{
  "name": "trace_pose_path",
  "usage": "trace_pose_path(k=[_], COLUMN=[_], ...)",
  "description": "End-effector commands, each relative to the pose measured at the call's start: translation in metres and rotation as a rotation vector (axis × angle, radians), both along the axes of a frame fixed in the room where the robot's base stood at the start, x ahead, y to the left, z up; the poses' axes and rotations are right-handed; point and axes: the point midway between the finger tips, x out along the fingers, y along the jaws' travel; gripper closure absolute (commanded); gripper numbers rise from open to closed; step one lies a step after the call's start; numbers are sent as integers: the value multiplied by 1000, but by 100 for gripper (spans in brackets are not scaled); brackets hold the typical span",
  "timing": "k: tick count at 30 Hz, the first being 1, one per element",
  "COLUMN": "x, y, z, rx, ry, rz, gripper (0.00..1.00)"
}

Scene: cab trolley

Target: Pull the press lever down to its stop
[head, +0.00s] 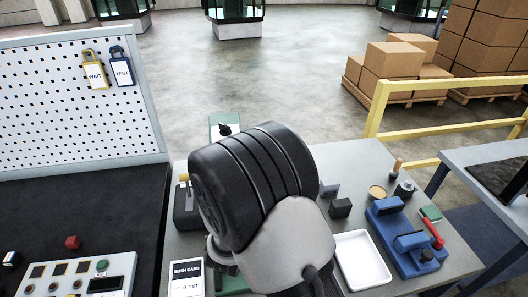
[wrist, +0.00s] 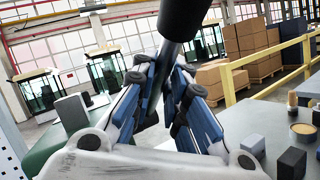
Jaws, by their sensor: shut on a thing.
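The press lever shows in the wrist view as a dark rod (wrist: 170,55) with a thick black grip (wrist: 190,22) at its top. My gripper (wrist: 166,78) is shut on the rod just below the black grip, with its blue-sided fingers on either side. The rod's lower part runs down behind the fingers. A green body (wrist: 50,143), apparently the press, stands at the left in the wrist view. In the head view a green part with a black knob (head: 225,130) shows behind my arm. My arm hides the lever, the gripper and most of the press there.
The grey table holds a white tray (head: 362,259), a blue fixture (head: 400,235) with a red handle, dark blocks (head: 341,208) and a card reading "BUSH CARD 4 mm" (head: 187,279). A pegboard (head: 75,110) stands left. A yellow rail (head: 375,110) and cartons (head: 395,65) are at right.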

Motion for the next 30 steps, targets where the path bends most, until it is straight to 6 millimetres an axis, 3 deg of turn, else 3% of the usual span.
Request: trace_pose_path(k=[8,22,30], x=[2,16,19], y=[-4,-1,0], z=[5,25,25], rx=[1,-47,-60], ry=[15,187,235], rz=[-12,-13,-13], gripper=[100,100,100])
